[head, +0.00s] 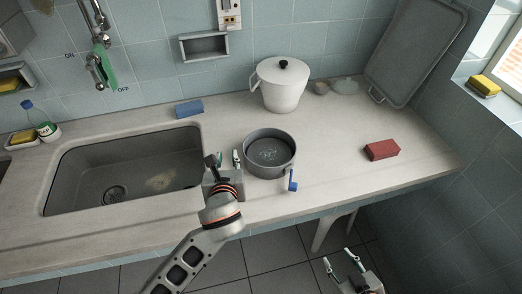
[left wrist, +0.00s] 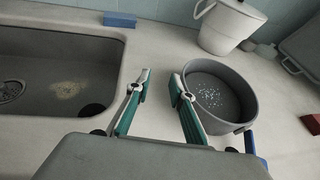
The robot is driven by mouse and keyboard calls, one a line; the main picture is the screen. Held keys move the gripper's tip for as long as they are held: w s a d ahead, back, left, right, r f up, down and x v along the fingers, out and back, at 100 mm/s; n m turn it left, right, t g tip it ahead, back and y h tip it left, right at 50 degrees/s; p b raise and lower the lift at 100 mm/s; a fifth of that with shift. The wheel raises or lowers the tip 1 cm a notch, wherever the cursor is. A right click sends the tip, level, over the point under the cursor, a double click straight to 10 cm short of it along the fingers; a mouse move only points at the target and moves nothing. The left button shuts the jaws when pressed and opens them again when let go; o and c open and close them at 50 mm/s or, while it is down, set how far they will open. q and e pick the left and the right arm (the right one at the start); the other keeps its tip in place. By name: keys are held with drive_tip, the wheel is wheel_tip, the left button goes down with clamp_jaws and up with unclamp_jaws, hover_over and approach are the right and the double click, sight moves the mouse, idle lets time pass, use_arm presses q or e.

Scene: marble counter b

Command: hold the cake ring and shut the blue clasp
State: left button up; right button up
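The cake ring (head: 270,150) is a round grey pan-like ring on the counter, right of the sink. It also shows in the left wrist view (left wrist: 216,92). Its blue clasp (head: 292,182) stands out from the front right side, and part of it shows in the left wrist view (left wrist: 249,142). I cannot tell whether its lever is fully open. My left gripper (head: 224,160) is open just left of the ring; in the left wrist view its right finger is close to the ring's left wall. My right gripper (head: 341,258) is open and empty, low in front of the counter edge.
A sink (head: 125,172) lies to the left. A white lidded pot (head: 282,86) stands behind the ring, a red block (head: 381,149) to its right and a blue block (head: 189,108) behind the sink. Counter between ring and red block is clear.

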use_arm(q)
drive_tip(key=shift+m+h, duration=0.3)
drive_tip(key=shift+m, duration=0.2)
drive_tip(key=d, duration=0.4)
drive_tip(key=shift+s+d+r, duration=0.15)
drive_tip(key=shift+d+r, duration=0.05)
drive_tip(key=shift+d, duration=0.1)
drive_tip(key=shift+x, duration=3.8)
use_arm(e)
drive_tip(key=shift+d+r+m, duration=0.1)
drive_tip(key=shift+d+m, duration=0.5)
drive_tip(key=shift+m, duration=0.1)
use_arm(q)
drive_tip(key=shift+c, duration=0.3)
clamp_jaws()
